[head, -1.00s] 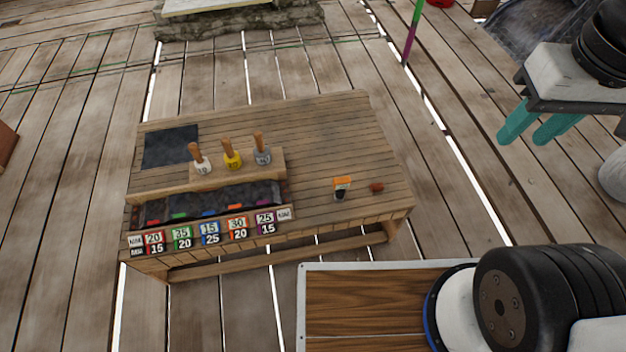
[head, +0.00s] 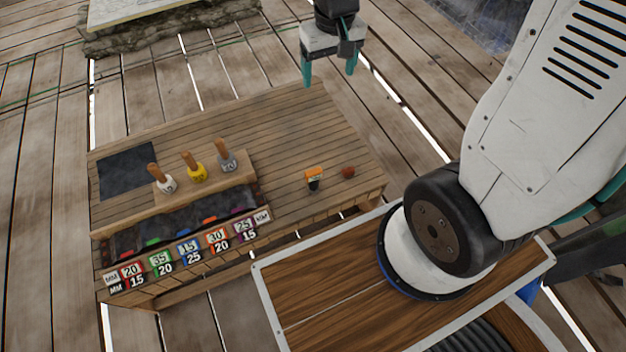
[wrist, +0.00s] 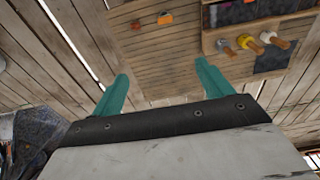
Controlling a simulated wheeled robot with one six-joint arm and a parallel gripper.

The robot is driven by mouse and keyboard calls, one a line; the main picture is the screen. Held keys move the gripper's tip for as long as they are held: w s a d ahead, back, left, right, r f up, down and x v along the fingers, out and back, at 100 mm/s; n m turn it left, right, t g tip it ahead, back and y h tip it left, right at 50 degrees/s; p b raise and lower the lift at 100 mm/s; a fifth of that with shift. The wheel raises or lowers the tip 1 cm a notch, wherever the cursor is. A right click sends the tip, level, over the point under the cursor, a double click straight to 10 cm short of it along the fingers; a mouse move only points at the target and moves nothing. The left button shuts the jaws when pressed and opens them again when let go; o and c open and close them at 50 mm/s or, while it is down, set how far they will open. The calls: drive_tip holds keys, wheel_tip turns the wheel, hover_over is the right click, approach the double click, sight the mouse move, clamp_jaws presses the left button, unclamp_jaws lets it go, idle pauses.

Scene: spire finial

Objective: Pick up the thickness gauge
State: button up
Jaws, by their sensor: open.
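The thickness gauge, which I take to be the small orange and black piece (head: 314,180), stands on the right part of the wooden table (head: 290,123). In the wrist view its orange part (wrist: 165,18) shows near the top, ahead of the fingers. My gripper (head: 329,76) is open and empty, with teal fingers apart. In the head view it is up near the table's far right corner, well away from the gauge. In the wrist view the gripper (wrist: 162,72) has bare table and floor between its fingertips.
A small red-brown lump (head: 348,172) lies just right of the gauge. On the table's left are a wooden rack (head: 215,194) with several wooden-handled tools, a dark mat (head: 127,171) and a bin with numbered labels (head: 189,249). The table's far right is clear.

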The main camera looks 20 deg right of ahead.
drive_tip(key=w+a+f, duration=0.1)
drive_tip(key=w+f, duration=0.2)
drive_tip(key=f, duration=0.6)
drive_tip(key=w+f, duration=0.2)
drive_tip(key=f, duration=0.6)
hover_over(314, 171)
drive_tip(key=w, duration=0.2)
wheel_tip(314, 171, down, 9)
drive_tip(key=shift+g, duration=0.4)
drive_tip(key=s+f, duration=0.1)
drive_tip(key=f, duration=0.7)
drive_tip(key=s+f, duration=0.1)
drive_tip(key=f, duration=0.3)
drive_tip(key=shift+s+d+f, duration=0.15)
drive_tip(key=shift+s+f, duration=0.2)
drive_tip(key=shift+f, duration=0.05)
drive_tip(key=f, duration=0.6)
drive_tip(key=shift+w+a, duration=0.25)
drive_tip(key=shift+w, duration=0.05)
drive_tip(key=shift+r, duration=0.1)
drive_tip(key=shift+c, duration=0.4)
drive_tip(key=c, duration=1.1)
